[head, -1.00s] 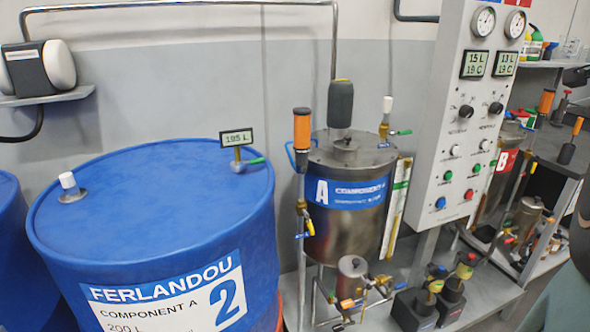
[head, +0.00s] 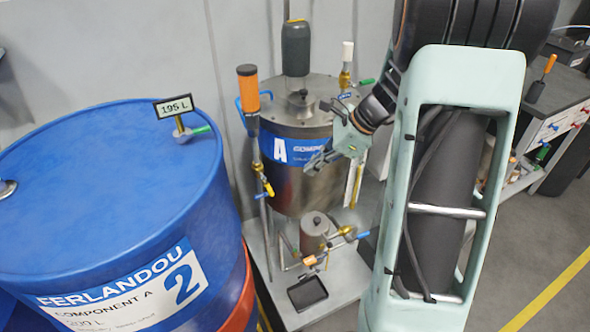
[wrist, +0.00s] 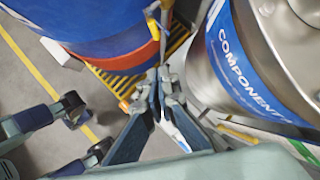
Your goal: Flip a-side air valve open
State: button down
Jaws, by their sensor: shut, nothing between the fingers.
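The steel tank marked A, Component A (head: 297,170), stands on a grey base in the head view; its blue label also shows in the wrist view (wrist: 250,75). A valve with a yellow lever (head: 267,187) sits on the upright pipe at the tank's left. Another valve with a green handle (head: 347,80) stands at the tank's top right. I cannot tell which valve is the air valve. My gripper (head: 312,166) is shut and empty in front of the tank, right of the yellow lever and apart from it. In the wrist view its fingertips (wrist: 161,76) meet beside the tank.
A blue drum (head: 95,220) stands left of the tank, with a 195 L display (head: 174,106) on top. A small steel canister (head: 316,232) with valves stands below the tank. A black tray (head: 307,292) lies on the base. My arm covers the right side.

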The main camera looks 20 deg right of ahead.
aim_at(268, 187)
jog(key=a+r+x, duration=0.1)
jog(key=a+x, duration=0.1)
jog(key=x, duration=1)
jog(key=shift+w+a+b, duration=0.25)
jog(key=shift+w+b, duration=0.15)
jog(key=shift+b, duration=0.05)
jog(key=shift+r, duration=0.1)
